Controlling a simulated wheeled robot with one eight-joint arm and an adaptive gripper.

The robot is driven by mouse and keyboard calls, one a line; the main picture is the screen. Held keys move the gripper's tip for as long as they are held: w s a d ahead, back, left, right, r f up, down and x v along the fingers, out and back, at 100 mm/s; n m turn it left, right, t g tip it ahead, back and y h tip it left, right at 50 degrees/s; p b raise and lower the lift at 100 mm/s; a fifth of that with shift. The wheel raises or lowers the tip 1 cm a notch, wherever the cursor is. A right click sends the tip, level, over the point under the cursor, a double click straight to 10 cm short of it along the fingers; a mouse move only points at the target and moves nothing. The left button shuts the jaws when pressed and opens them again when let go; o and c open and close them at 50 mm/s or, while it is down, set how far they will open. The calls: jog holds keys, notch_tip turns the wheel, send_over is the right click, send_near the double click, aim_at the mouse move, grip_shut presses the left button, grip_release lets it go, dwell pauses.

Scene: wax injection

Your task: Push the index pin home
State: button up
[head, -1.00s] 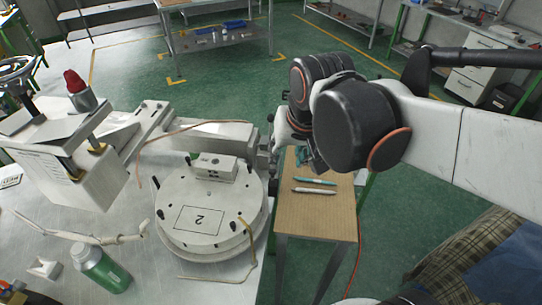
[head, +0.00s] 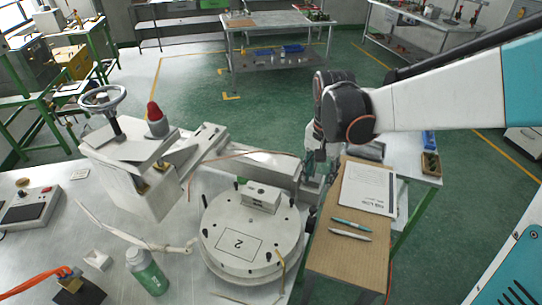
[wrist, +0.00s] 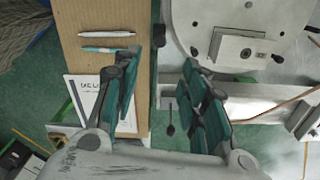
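The round pale turntable (head: 252,265), with a plate marked 2, sits on the metal bench. It carries a pale block (head: 259,197) and several dark pegs, and part of it shows in the wrist view (wrist: 190,20). A small dark pin with a rounded end (wrist: 171,128) shows between my fingers in the wrist view, beside the pale arm or bracket; I cannot tell for certain that it is the index pin. My gripper (wrist: 173,50) is open and empty, with its green fingers apart. In the head view it is beside the turntable's right edge, partly hidden.
A wooden-topped side table (head: 345,262) stands right of the turntable, holding two pens and a printed sheet (head: 368,188). The press with a handwheel (head: 102,98) stands left. A green bottle (head: 147,272) is at the front of the bench. Green floor lies open behind.

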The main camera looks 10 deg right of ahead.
aim_at(313, 208)
notch_tip(313, 208, down, 13)
jog(key=b, duration=0.2)
jog(key=shift+b, duration=0.3)
grip_shut()
